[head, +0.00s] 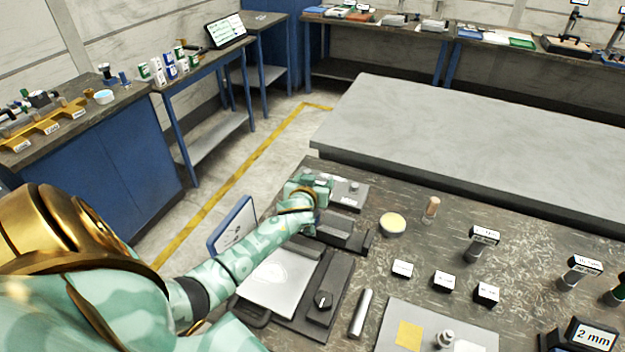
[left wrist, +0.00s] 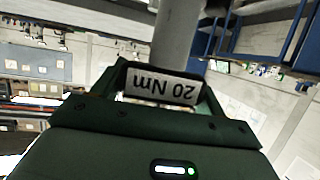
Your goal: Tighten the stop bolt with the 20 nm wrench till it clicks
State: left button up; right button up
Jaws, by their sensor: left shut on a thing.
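In the left wrist view, my left gripper (left wrist: 160,112) is shut on the wrench, whose black-framed label (left wrist: 163,88) reads "20 Nm" upside down. The wrench's grey shaft (left wrist: 177,35) runs up out of that picture, so its working end is hidden. In the head view my left gripper (head: 310,188) is at the far left edge of the dark bench, beside a grey block (head: 350,196) with small round fittings on top. I cannot tell which fitting is the stop bolt, or whether the wrench touches it. My right gripper is not in view.
A dark clamp-like fixture (head: 338,233) lies just in front of the hand.

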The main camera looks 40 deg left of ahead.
pick_arm(q)
jog(key=shift+d+r+m+t+h+p, duration=0.1)
jog(key=shift+m+t+h+p, duration=0.35)
jog(key=shift+m+h, duration=0.5)
jog(key=shift+r+m+h+p, duration=0.1)
jog(key=shift+m+h+p, duration=0.35)
jog(key=shift+h, duration=0.1)
jog(key=shift+w+d+m+t+h+p, duration=0.1)
jog(key=shift+m+t+h+p, duration=0.2)
jog(key=shift+m+h, duration=0.5)
jog(key=shift+d, duration=0.15)
jog(key=shift+n+y, duration=0.5)
jog(key=shift+n, duration=0.1)
notch_tip(320, 180, up, 6)
jog(key=p, duration=0.6)
jog(key=shift+p, duration=0.3)
